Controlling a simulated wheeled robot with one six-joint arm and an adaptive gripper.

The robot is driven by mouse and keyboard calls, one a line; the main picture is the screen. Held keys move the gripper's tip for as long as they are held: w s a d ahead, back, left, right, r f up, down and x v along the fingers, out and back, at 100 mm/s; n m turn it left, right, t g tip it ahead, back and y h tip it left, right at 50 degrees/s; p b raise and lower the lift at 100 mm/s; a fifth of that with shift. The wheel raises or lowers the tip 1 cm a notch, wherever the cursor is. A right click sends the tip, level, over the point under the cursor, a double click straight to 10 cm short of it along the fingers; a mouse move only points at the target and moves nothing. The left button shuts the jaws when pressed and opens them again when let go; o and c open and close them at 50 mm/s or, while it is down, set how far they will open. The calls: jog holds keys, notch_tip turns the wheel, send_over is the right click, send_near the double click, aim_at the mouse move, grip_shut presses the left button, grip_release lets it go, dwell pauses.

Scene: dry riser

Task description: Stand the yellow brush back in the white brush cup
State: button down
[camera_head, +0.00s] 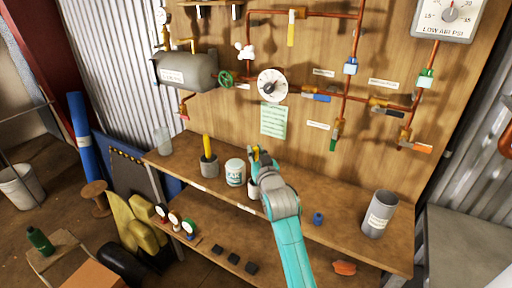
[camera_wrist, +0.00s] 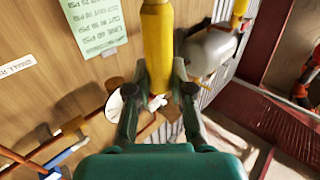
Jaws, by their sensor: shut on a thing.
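The yellow brush (camera_wrist: 158,45) is between the two fingers of my gripper (camera_wrist: 160,88), which is shut on it. In the head view its yellow part (camera_head: 256,152) shows small at my gripper (camera_head: 259,164), above the bench top. A pale whitish cup-like thing (camera_head: 253,190) stands just below my gripper, partly hidden by the arm; I cannot tell if the brush touches it. A white tin with a green label (camera_head: 235,172) stands just left of it. The brush's lower end is hidden in the head view.
A grey cylinder (camera_head: 378,214) and a small blue item (camera_head: 318,218) are on the right of the bench (camera_head: 345,240). Pipes and valves cover the wooden wall behind.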

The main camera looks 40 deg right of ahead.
jog(key=shift+f, duration=2.25)
jog(key=c, duration=0.9)
grip_release()
jog(key=shift+c, duration=0.2)
jog(key=v, duration=1.2)
jog(key=shift+f, duration=0.1)
